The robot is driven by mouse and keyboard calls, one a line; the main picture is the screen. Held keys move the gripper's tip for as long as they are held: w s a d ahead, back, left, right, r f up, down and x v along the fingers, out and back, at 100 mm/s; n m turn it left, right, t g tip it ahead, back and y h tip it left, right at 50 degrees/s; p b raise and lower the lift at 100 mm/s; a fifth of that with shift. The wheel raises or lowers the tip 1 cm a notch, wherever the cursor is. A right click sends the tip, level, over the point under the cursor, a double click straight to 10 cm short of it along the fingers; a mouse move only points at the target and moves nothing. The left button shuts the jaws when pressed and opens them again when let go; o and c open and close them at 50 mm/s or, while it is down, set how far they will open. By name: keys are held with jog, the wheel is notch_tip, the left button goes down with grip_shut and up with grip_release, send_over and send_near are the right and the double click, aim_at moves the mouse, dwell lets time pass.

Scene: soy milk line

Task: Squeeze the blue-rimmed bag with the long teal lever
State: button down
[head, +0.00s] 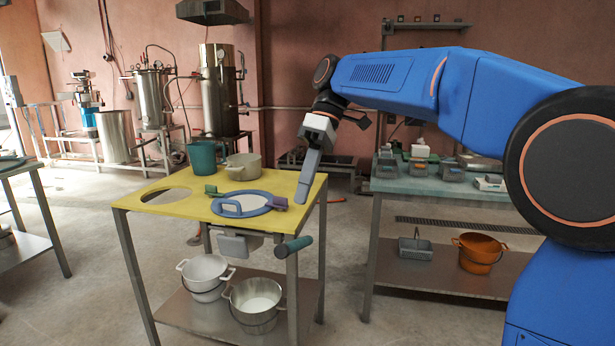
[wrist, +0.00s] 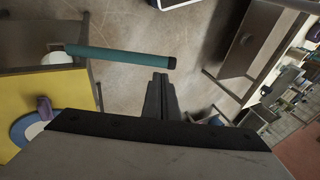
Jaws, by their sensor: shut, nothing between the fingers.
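The blue-rimmed bag (head: 256,211) lies in the yellow tabletop, with a pale middle. Part of its blue rim and pale middle also shows at the left of the wrist view (wrist: 28,124). The teal lever (head: 296,246) sticks out below the table's front right corner, seen nearly end-on. In the wrist view the lever (wrist: 115,54) is a long teal bar with a dark tip, reaching right from the table. My gripper (head: 304,198) points down near the table's right corner. In the wrist view its fingers (wrist: 160,80) are shut and empty, beside the lever's dark tip and apart in the picture.
The yellow table (head: 155,206) has a round hole and holds a teal jug (head: 203,160) and a pale pot (head: 243,166). Pots stand on its lower shelf. A second table (head: 430,187) stands to the right. Open floor lies between the tables.

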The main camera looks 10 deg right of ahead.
aim_at(292, 244)
jog(key=x, duration=0.8)
jog(key=shift+f, duration=0.15)
